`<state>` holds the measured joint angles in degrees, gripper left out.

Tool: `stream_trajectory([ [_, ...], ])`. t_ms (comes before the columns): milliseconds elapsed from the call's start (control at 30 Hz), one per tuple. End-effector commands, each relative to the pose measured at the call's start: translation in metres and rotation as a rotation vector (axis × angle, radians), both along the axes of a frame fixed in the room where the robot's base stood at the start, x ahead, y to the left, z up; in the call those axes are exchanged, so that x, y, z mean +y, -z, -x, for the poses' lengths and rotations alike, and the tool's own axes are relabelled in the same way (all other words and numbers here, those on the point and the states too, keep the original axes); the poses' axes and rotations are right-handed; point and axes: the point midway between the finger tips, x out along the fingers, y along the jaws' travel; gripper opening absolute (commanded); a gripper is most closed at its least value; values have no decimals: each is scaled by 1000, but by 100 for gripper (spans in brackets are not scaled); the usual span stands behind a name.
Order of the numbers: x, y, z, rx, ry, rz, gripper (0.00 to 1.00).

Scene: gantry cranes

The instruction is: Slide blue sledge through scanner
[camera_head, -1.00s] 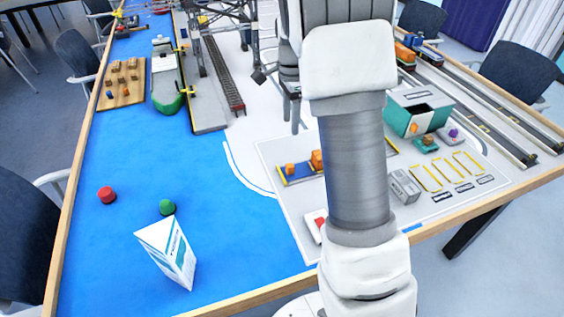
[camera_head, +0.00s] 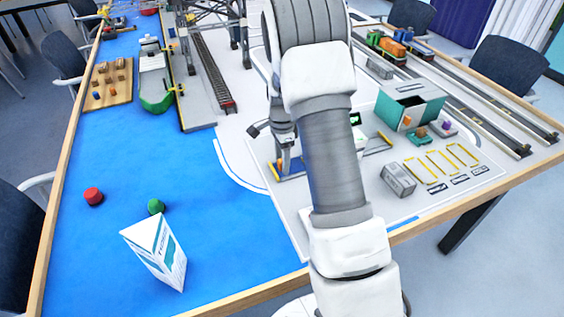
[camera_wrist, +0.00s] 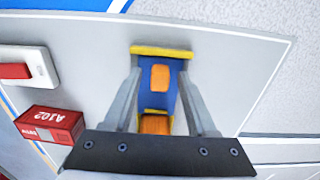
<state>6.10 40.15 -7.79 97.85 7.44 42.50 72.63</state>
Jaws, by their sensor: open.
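The blue sledge (camera_wrist: 174,98) is a flat blue strip in the wrist view, with a yellow bar at its far end and two orange blocks on top. Its left part (camera_head: 291,171) shows low in the head view. My gripper (camera_wrist: 160,72) is open, with one finger on each side of the strip and the nearer orange block partly hidden by the palm. I cannot tell whether the fingers touch it. In the head view my gripper (camera_head: 285,161) is over the strip's left end. A pale device with a small green display (camera_head: 355,119), perhaps the scanner, is mostly hidden behind my arm.
A grey block (camera_head: 398,179) and an open teal-sided box (camera_head: 430,108) stand right of my arm. The blue area at left is mostly clear.

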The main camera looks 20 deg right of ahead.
Motion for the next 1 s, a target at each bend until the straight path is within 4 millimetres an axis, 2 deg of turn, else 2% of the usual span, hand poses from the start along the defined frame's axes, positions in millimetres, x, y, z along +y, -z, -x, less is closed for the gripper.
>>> stream_trajectory([
  [333, 0, 4, 0, 0, 0, 0, 56],
  [633, 0, 3, 0, 0, 0, 0, 2],
  [1000, 0, 3, 0, 0, 0, 0, 0],
])
